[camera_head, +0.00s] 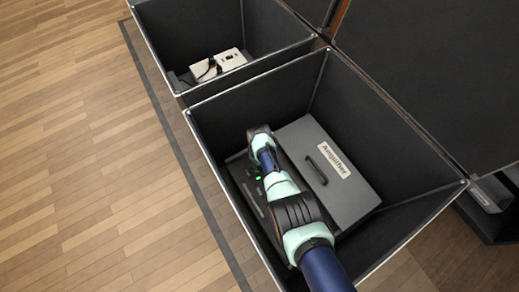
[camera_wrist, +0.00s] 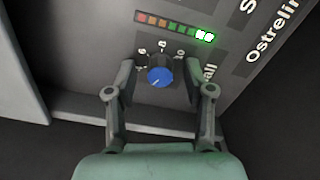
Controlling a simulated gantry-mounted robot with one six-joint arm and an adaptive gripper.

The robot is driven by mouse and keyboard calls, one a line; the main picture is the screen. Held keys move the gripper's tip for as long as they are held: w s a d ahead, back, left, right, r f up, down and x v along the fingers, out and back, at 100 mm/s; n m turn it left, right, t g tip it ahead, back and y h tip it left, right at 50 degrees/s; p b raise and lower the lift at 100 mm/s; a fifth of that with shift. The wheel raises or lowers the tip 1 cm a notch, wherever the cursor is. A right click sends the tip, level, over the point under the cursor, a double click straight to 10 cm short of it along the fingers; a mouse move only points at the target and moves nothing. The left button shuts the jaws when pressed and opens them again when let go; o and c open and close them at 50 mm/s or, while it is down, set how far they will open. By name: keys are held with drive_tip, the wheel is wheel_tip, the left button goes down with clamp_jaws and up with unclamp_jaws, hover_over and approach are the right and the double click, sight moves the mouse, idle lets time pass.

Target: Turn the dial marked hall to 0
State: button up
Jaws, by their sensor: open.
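A blue dial (camera_wrist: 160,77) with a pale pointer mark sits on a dark panel in the wrist view. My gripper (camera_wrist: 160,82) is open, with one fingertip on each side of the dial. I cannot tell whether either touches it. In the head view my arm reaches into the near case and hides the dial; the gripper is not clear there.
A row of coloured lights (camera_wrist: 175,27) runs above the dial, brightest at its right end. A grey box marked Amplifier (camera_head: 346,190) with a black handle stands in the near case. Tall case walls (camera_head: 400,150) surround the arm. A farther case holds a pale device (camera_head: 232,60).

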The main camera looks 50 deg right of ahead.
clamp_jaws()
drive_tip(key=n, duration=0.3)
drive_tip(key=shift+n, duration=0.3)
drive_tip(key=n, duration=0.3)
drive_tip(key=shift+n, duration=0.3)
drive_tip(key=n, duration=0.3)
drive_tip(key=shift+n, duration=2)
